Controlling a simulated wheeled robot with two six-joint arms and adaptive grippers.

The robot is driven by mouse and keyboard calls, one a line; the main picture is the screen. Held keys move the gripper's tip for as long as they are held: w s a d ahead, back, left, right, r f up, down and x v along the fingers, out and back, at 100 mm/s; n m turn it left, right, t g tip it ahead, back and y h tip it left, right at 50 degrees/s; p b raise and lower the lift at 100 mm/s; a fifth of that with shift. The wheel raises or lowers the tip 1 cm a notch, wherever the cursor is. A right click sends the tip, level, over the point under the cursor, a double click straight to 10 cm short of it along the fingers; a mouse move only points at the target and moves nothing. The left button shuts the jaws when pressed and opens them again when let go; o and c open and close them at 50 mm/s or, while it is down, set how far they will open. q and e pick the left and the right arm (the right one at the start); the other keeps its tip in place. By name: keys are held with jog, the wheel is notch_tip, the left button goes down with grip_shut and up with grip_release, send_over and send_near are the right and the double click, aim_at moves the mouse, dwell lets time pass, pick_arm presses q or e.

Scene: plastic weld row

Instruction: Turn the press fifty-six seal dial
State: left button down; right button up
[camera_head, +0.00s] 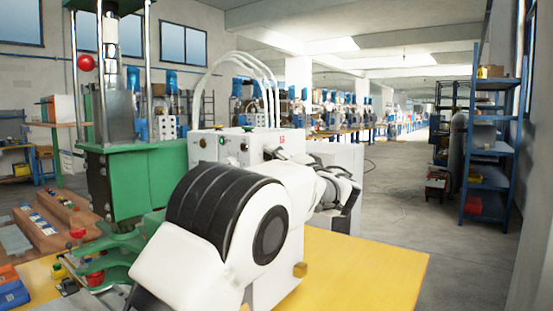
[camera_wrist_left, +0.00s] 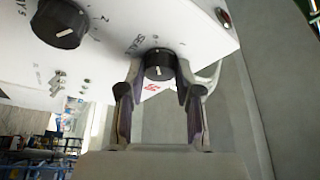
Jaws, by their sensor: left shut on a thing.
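The seal dial (camera_wrist_left: 159,64) is a round black knob with a pale pointer line, on a white panel. Lettering that looks like "SEAL" and a scale are printed beside it. My left gripper (camera_wrist_left: 158,76) has one finger on each side of the dial and is shut on it. In the head view my left gripper (camera_head: 338,190) is at the right side of the white control box (camera_head: 236,146), partly behind my white and black arm. The dial is hidden in the head view. My right gripper is not in view.
A second black dial (camera_wrist_left: 58,24) is on the same panel, left of the gripped one. The green press (camera_head: 130,180) stands left of the box. The yellow table (camera_head: 375,265) is bare at right. Blue shelving (camera_head: 490,150) stands beyond an open floor.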

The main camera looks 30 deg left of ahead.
pick_arm(q)
jog(key=shift+m, duration=0.4)
jog(key=shift+w+r+m+g+h+p, duration=0.1)
jog(key=shift+m+g+h+p, duration=0.85)
jog(key=shift+m+p, duration=3.05)
jog(key=shift+s+r+m+g+h+p, duration=0.15)
jog(key=shift+m+g+h+p, duration=1.25)
jog(key=shift+p, duration=4.75)
jog(key=shift+w+r+m+g+h+p, duration=0.15)
jog(key=shift+m+g+p, duration=0.5)
jog(key=shift+m+p, duration=3.6)
jog(key=shift+n+p, duration=0.75)
jog(key=shift+p, duration=0.05)
jog(key=c, duration=0.8)
grip_release()
